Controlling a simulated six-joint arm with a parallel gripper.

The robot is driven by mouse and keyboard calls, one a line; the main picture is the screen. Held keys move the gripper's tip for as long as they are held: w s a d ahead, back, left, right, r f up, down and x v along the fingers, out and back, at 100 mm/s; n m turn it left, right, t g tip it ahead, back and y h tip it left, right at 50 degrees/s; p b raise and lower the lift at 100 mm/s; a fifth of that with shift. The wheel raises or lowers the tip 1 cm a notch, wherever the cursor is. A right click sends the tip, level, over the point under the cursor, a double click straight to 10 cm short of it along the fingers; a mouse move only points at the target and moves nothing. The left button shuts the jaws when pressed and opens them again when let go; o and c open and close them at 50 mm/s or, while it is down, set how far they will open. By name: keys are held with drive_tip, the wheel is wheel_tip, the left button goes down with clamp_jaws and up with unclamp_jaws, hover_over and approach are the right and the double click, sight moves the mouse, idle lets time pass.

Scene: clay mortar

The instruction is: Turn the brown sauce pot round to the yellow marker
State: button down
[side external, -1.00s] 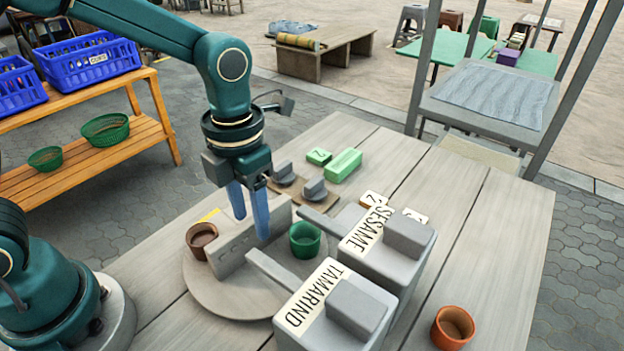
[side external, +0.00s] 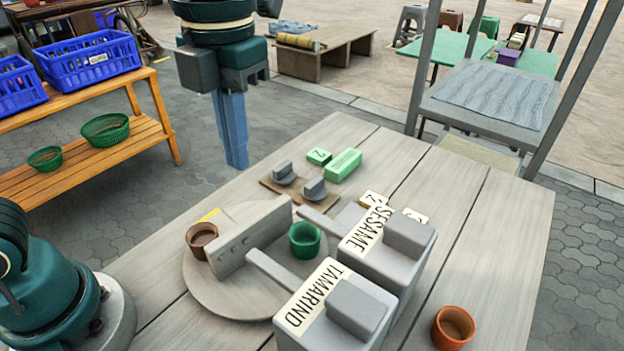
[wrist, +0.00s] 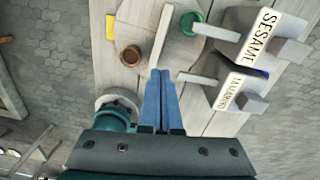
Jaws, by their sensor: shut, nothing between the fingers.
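The brown sauce pot (side external: 202,240) stands upright on the left part of the round turntable (side external: 225,299). The yellow marker (side external: 211,215) lies right behind the pot, at the turntable's edge. A grey upright divider (side external: 240,247) crosses the turntable, with the green pot (side external: 305,240) on its other side. In the wrist view the brown pot (wrist: 131,56) and yellow marker (wrist: 110,27) show left of the divider (wrist: 161,38). My gripper (side external: 236,165) is shut and empty, raised well above the table and touching nothing. Its blue fingers (wrist: 161,78) are together in the wrist view.
The grey SESAME (side external: 385,255) and TAMARIND (side external: 335,310) boxes stand right of the turntable, their arms reaching toward it. An orange pot (side external: 453,327) stands at the right front. Small knobs (side external: 314,189) and green blocks (side external: 343,165) lie behind.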

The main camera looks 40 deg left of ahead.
drive_tip(key=s+d+n, duration=0.1)
drive_tip(key=n, duration=0.2)
drive_tip(key=n+y, duration=0.2)
drive_tip(key=n, duration=1.1)
hover_over(235, 287)
drive_tip(key=d+x, duration=0.1)
drive_tip(key=x, duration=0.3)
drive_tip(key=d+x, duration=0.1)
drive_tip(key=x, duration=0.4)
drive_tip(key=d+x, duration=0.1)
drive_tip(key=x, duration=0.4)
drive_tip(key=shift+f, duration=0.5)
